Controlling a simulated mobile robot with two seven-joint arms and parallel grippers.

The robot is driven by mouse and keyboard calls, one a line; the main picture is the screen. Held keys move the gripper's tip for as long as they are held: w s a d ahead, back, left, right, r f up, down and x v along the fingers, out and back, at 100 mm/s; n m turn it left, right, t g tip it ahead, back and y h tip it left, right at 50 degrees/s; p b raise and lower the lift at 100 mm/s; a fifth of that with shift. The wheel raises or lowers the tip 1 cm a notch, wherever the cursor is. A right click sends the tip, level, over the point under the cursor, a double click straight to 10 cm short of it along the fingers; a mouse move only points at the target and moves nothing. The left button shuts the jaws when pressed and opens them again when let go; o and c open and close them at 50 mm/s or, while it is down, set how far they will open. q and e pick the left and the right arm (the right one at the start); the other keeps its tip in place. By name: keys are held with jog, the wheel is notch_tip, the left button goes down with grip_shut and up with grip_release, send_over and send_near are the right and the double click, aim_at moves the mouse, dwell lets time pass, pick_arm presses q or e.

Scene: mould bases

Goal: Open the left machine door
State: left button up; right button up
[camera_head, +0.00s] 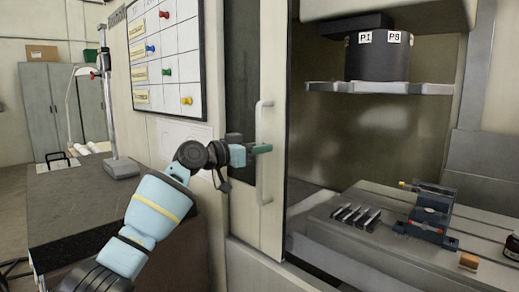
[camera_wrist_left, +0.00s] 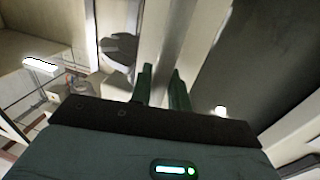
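The left machine door (camera_head: 238,205) is a pale panel with a dark window, left of the machine's opening in the head view. Its pale vertical bar handle (camera_head: 264,186) stands on the panel near its right edge. My left gripper (camera_head: 262,149) is at the upper half of the handle, its green fingers overlapping the bar. In the left wrist view, the two green fingers (camera_wrist_left: 162,88) stand apart, with a pale strip showing between them. I cannot tell whether they touch the handle. My right gripper is not in view.
The opening shows a spindle head (camera_head: 378,58) above a slotted table (camera_head: 345,205) with a blue-grey vise (camera_head: 428,215). A whiteboard (camera_head: 165,55) with coloured magnets hangs left of the door. A dark-topped bench (camera_head: 75,195) stands at left, below my left arm.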

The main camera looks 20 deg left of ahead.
pick_arm(q)
jog(key=o, duration=0.3)
jog(key=shift+o, duration=0.2)
jog(key=v, duration=0.7)
jog(key=shift+s+a+b, duration=0.2)
jog(key=shift+s+b, duration=0.15)
jog(key=shift+b, duration=0.1)
